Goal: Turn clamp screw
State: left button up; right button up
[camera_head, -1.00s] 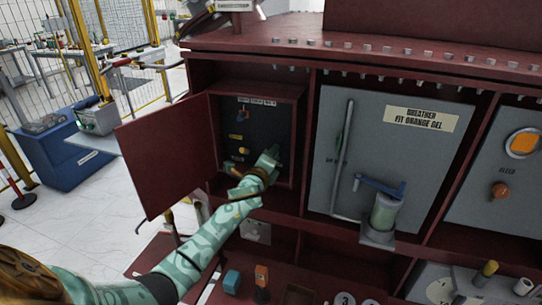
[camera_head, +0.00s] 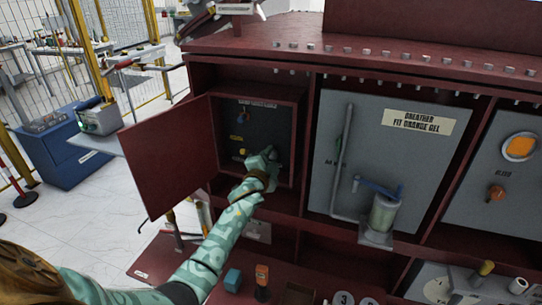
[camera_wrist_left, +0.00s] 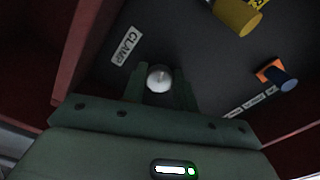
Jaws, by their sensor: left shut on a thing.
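The clamp screw (camera_wrist_left: 159,77) shows in the left wrist view as a round silvery head on the dark back panel. A white CLAMP label (camera_wrist_left: 126,46) sits to its upper left. My left gripper (camera_wrist_left: 161,90) is shut on the screw, with one finger on each side of it. In the head view my left gripper (camera_head: 266,158) reaches into the open red compartment (camera_head: 296,140) and hides the screw. How far the screw is turned cannot be told.
The red door (camera_head: 170,157) stands open to the left. A yellow knob (camera_wrist_left: 236,17) and a blue-and-orange knob (camera_wrist_left: 278,75) are on the same panel. A grey breather panel (camera_head: 415,155) with a pipe and canister is to the right.

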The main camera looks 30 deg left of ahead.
pick_arm(q)
jog(key=shift+f+n+p, duration=0.1)
jog(key=shift+n+p, duration=0.2)
jog(key=shift+n, duration=0.8)
jog(key=shift+f, duration=0.1)
jog(key=o, duration=0.9)
jog(key=shift+o, duration=0.2)
jog(key=v, duration=1.6)
jog(key=shift+s+p, duration=0.25)
jog(key=shift+p, duration=0.2)
